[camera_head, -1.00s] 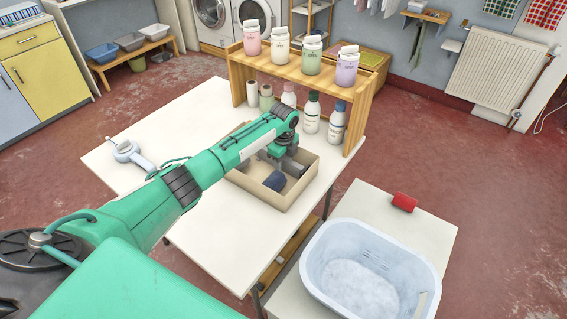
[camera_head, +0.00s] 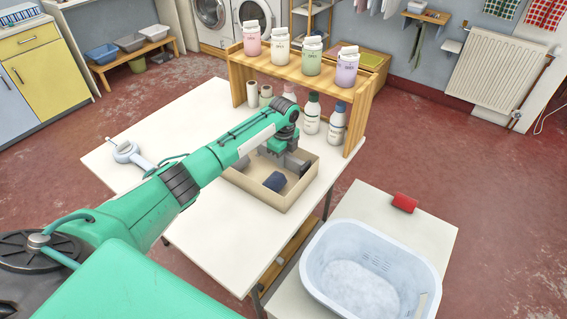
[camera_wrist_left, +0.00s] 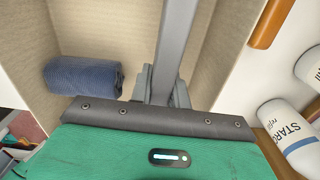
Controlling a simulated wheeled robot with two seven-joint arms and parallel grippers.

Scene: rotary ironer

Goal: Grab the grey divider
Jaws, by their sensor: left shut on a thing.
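The grey divider (camera_wrist_left: 174,45) stands inside an open beige box (camera_head: 252,188) on the white table. In the left wrist view it runs as a narrow grey bar from the top edge down to my left gripper (camera_wrist_left: 160,88). The jaws are shut on it. In the head view my left gripper (camera_head: 287,158) is low over the box, and my arm hides part of the box's inside. A rolled dark blue cloth (camera_head: 274,182) lies in the box beside the divider; it also shows in the left wrist view (camera_wrist_left: 84,75). My right gripper is not in view.
A wooden shelf (camera_head: 300,72) stands behind the box, with several jars on top and bottles (camera_head: 337,124) beneath, close to my arm. A pale blue tub (camera_head: 318,243) and a red roll (camera_head: 404,203) are on the right table. The white table's front (camera_head: 225,240) is clear.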

